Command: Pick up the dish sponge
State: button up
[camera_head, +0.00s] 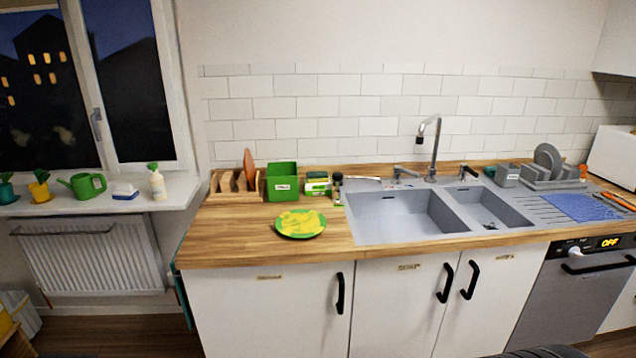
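What looks like the dish sponge (317,176), green and yellow, sits in a small labelled holder (318,188) on the wooden counter, against the tiled wall. It is just right of a green box and left of a small dark-topped bottle. Its lower part is hidden by the holder. My gripper is not in view; only a dark rounded shape shows at the bottom edge, and I cannot tell what it is.
A green plate with yellow on it (300,223) lies in front of the holder. The green box (282,183) and dark-topped bottle (338,188) flank it closely. The double sink (362,226) is to the right. The counter (225,235) is clear at front left.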

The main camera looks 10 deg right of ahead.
aim_at(312, 177)
jog(key=i, duration=2.2)
